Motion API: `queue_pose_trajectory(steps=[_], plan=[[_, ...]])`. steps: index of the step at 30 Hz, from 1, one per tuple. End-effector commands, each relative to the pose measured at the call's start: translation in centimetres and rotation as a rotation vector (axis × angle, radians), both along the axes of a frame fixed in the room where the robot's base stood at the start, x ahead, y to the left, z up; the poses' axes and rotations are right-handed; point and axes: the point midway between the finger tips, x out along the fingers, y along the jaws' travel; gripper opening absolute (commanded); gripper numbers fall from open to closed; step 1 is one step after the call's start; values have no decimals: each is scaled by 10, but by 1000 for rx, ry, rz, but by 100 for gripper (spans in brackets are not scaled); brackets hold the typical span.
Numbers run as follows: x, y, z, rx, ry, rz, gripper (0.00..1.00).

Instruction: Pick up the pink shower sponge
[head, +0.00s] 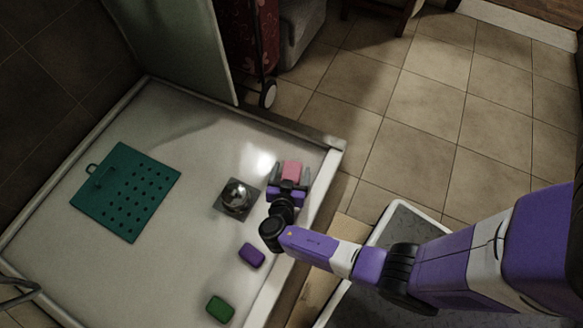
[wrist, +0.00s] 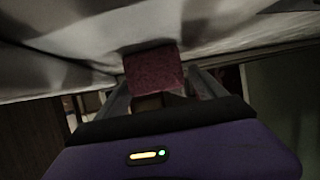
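The pink shower sponge (head: 291,171) lies on the pale basin floor near its right rim. In the wrist view the sponge (wrist: 153,72) is a dark pink block straight ahead of my gripper. My gripper (head: 289,178) is low over the basin, with one finger to each side of the sponge. The fingers (wrist: 160,84) are spread apart in the wrist view. They look open around the near part of the sponge; whether either finger touches it is hard to tell.
A metal dome on a square base (head: 237,199) stands just left of my gripper. A purple block (head: 252,255) and a green block (head: 220,309) lie nearer the front. A green perforated mat (head: 126,192) lies at left. The basin's raised rim (head: 325,178) is close on the right.

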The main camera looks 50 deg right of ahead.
Motion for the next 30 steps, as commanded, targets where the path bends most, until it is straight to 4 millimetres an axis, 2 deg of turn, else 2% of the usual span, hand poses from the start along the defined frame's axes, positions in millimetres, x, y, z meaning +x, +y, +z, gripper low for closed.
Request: queue_pose_trajectory(steps=[1,9,10,17,22,26,30], plan=[[0,0,0,0,0,0,72],[0,0,0,1,0,0,19],[0,0,0,1,0,0,17],[-1,0,0,1,0,0,17],[-1,0,10,1,0,0,17],[-1,0,28,1,0,-1,17],[-1,0,60,1,-2,-1,17]])
